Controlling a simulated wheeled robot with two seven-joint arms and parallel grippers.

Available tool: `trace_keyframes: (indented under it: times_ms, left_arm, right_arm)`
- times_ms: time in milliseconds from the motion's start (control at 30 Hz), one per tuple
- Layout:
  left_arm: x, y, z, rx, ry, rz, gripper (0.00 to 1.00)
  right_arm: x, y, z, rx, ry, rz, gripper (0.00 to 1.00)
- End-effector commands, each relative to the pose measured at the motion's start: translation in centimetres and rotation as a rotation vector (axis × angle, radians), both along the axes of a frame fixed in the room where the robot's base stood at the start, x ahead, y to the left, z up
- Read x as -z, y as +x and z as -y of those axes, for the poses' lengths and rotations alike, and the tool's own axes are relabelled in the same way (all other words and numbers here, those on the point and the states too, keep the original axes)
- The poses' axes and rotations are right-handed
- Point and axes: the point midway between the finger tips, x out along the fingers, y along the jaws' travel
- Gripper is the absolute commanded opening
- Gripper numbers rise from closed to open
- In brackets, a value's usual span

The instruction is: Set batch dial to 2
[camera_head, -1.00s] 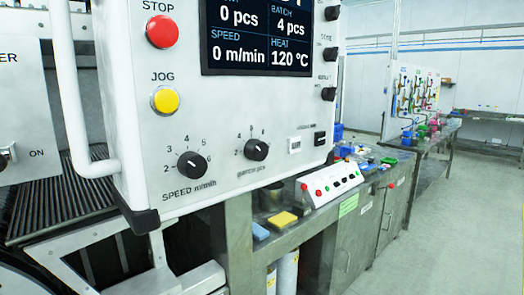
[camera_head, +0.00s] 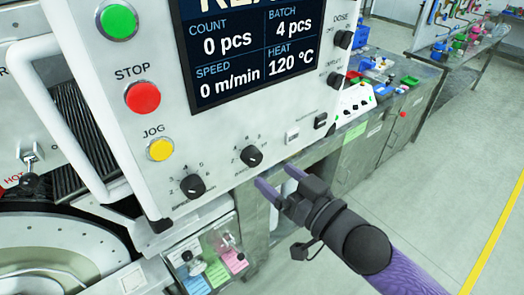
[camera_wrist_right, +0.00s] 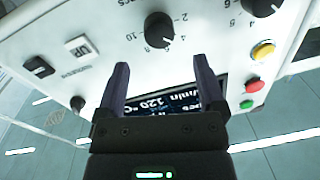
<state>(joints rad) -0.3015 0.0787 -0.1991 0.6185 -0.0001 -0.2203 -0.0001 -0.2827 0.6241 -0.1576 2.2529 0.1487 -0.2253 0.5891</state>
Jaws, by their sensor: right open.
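The batch dial (camera_head: 251,156) is a black knob on the lower part of the white panel, with small numbers around it. The display (camera_head: 254,45) reads BATCH 4 pcs. My right gripper (camera_head: 278,178) is open and empty, below and right of the dial, its purple fingers pointing toward the panel. In the right wrist view the batch dial (camera_wrist_right: 158,30) appears upside down, just beyond the gap between the open fingers (camera_wrist_right: 160,62), and not touched. My left gripper is out of view.
The speed dial (camera_head: 192,186) is left of the batch dial. Yellow JOG (camera_head: 160,149), red STOP (camera_head: 143,97) and green (camera_head: 119,21) buttons sit up the left side. A bar handle (camera_head: 72,110) runs along the panel's left edge.

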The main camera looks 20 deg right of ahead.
Motion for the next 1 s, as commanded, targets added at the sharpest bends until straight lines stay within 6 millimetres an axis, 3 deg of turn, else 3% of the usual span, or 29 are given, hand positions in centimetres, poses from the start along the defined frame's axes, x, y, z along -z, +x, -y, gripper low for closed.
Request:
trace_keyframes:
  times_ms: [100, 233, 600, 1000]
  left_arm:
    - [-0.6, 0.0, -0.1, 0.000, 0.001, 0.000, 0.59]
    - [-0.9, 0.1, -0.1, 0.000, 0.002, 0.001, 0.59]
    - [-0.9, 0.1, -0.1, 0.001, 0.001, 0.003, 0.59]
    - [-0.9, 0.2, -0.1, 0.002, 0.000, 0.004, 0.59]
  right_arm:
    - [-0.3, 2.5, -1.0, 0.001, 0.001, 0.004, 0.89]
    - [-0.2, 4.3, -1.8, 0.001, 0.000, 0.002, 0.89]
    - [0.0, 5.2, -2.3, 0.000, -0.002, 0.000, 0.89]
    - [0.0, 5.1, -2.3, 0.000, -0.002, 0.000, 0.04]
